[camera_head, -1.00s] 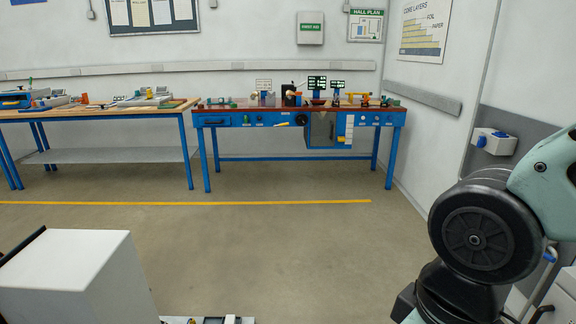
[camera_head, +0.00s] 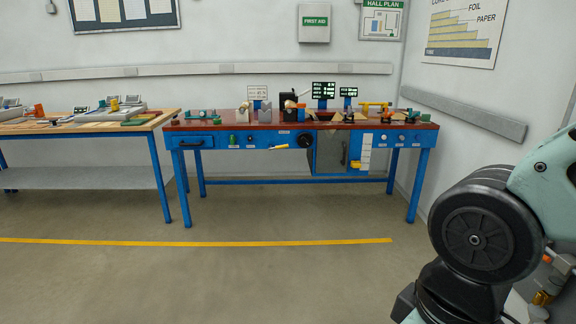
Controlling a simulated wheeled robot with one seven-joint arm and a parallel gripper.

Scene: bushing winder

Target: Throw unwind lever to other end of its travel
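The blue winder bench (camera_head: 220,141) with a red-brown top stands against the far wall. Its front carries knobs, a black round wheel (camera_head: 305,140), a yellow handle (camera_head: 281,147) left of and below that wheel, and a yellow piece (camera_head: 356,164) beside a white scale plate (camera_head: 366,152). I cannot tell at this distance which part is the unwind lever or how it is set. My arm shows at the right edge, well short of the bench; my gripper is not in view.
A wooden-topped bench (camera_head: 150,121) with trays and tools stands to the left. A yellow floor line (camera_head: 200,242) runs in front of both benches. The floor (camera_head: 250,285) between me and the benches is clear. A wall is close on the right.

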